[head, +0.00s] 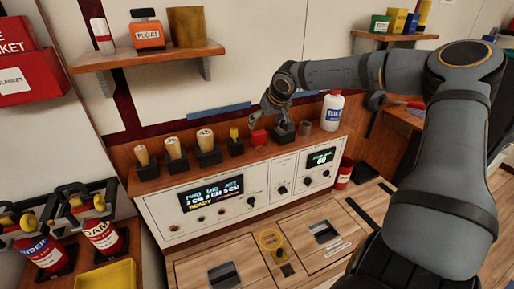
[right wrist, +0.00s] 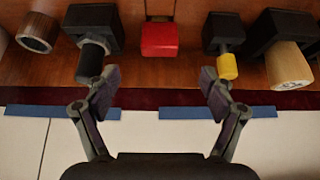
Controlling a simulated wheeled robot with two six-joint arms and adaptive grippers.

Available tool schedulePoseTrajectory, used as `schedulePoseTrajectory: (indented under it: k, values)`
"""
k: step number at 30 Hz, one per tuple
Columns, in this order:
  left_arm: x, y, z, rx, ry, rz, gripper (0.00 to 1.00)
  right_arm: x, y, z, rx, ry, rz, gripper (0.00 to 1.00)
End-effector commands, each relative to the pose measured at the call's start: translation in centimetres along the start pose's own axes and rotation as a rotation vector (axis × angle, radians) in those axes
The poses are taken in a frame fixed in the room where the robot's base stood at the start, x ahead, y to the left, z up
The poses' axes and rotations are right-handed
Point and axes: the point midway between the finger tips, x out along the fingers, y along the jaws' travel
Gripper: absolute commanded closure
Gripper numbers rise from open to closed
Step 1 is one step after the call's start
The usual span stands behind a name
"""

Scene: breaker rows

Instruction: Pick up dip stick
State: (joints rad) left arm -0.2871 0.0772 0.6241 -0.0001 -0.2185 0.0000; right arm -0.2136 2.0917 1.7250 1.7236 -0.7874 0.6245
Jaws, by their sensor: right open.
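No label marks the dip stick. Two slim-handled pieces in black holders could be it: a yellow-topped one (head: 234,134), also in the right wrist view (right wrist: 228,66), and a black-handled one (right wrist: 90,62) on the other side of a red block (right wrist: 162,40). My right gripper (head: 275,118) is over the console ledge; its jaws are open and empty in the right wrist view (right wrist: 158,82). The red block lies beyond the gap between the fingertips. In the head view the gripper partly hides the black-handled piece. My left gripper is not in view.
Pale wooden handles (head: 174,148) in black holders stand left on the ledge. A tape roll (head: 305,128) and white bottle (head: 332,110) stand right. A wooden shelf (head: 150,55) with an orange float container (head: 147,32) is above. The console front (head: 215,222) has displays and knobs.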

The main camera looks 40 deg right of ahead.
Motion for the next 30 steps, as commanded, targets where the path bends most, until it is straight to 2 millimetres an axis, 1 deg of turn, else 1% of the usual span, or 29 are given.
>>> schedulePoseTrajectory:
  k: [1,3,5,6,8,13,15,16,19,21,24,27,30]
  values:
    - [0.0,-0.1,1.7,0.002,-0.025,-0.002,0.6,0.9,0.1,0.2,-0.004,-0.005,0.006,0.17]
    - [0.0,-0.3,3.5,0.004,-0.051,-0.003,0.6,2.1,0.1,0.2,-0.005,-0.004,0.007,0.17]
    - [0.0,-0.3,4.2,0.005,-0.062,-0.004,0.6,3.1,0.1,0.1,-0.003,-0.004,0.006,0.17]
    - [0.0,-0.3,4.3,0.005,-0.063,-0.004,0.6,3.6,0.1,0.2,-0.002,-0.004,0.005,0.17]
    - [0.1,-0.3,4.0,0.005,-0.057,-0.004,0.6,4.2,0.1,0.1,-0.003,-0.002,0.005,0.17]
    - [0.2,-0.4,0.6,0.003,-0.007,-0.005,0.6,4.7,0.1,0.0,-0.002,0.001,0.001,0.17]
    - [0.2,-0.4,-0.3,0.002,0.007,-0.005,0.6,5.0,0.1,0.0,-0.002,0.0,0.002,0.17]
    - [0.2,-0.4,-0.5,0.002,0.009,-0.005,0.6,5.4,0.1,0.0,-0.002,-0.001,0.003,0.17]
    - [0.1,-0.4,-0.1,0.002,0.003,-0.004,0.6,7.0,0.2,0.1,-0.004,-0.003,0.006,0.17]
    - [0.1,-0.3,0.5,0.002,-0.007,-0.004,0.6,8.1,0.2,0.1,-0.003,-0.001,0.005,0.17]
    - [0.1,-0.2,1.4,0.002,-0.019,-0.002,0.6,9.3,0.2,0.0,-0.002,-0.001,0.004,0.17]
    - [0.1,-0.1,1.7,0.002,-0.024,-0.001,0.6,9.8,0.1,0.0,-0.002,0.002,0.002,0.17]
    - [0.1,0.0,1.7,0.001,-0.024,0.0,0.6,9.8,0.1,-0.1,-0.001,0.003,0.001,0.17]
